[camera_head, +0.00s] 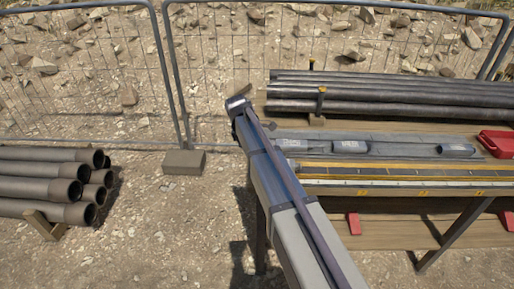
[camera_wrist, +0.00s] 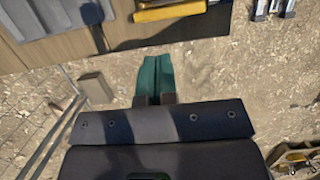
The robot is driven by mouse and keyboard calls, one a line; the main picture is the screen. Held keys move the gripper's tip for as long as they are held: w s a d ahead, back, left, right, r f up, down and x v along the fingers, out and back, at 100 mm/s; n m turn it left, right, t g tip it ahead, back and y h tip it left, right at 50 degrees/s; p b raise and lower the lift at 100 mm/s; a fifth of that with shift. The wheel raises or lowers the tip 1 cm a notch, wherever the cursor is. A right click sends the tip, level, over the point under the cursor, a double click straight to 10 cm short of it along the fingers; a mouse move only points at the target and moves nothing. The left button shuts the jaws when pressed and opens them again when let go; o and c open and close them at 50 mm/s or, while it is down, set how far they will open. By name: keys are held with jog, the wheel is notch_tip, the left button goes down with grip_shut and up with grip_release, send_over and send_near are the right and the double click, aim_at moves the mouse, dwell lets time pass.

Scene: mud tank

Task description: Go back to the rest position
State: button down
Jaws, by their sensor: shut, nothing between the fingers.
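My gripper (camera_wrist: 154,78) shows in the wrist view with its two green fingers side by side and closed, nothing between them. Below the fingers lies bare gravel. In the head view my arm reaches from the bottom right up toward the fence, left of the long bench (camera_head: 400,170); the gripper itself cannot be made out there.
A wire fence (camera_head: 165,75) runs along the back, with a concrete block (camera_head: 184,162) at its foot. Dark pipes (camera_head: 60,185) are stacked at left. More long pipes (camera_head: 400,92) and a red tray (camera_head: 497,143) lie at right. Open gravel lies between stack and bench.

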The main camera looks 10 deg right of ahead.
jog(key=p+v, duration=0.3)
jog(key=v, duration=0.3)
jog(key=shift+d+r+p, duration=0.25)
jog(key=shift+p, duration=0.15)
jog(key=s+d+m+y, duration=0.2)
jog(key=s+m, duration=1.3)
jog(key=s, duration=1.2)
jog(key=shift+s+d+f+t+y, duration=0.3)
jog(key=shift+t+y, duration=0.1)
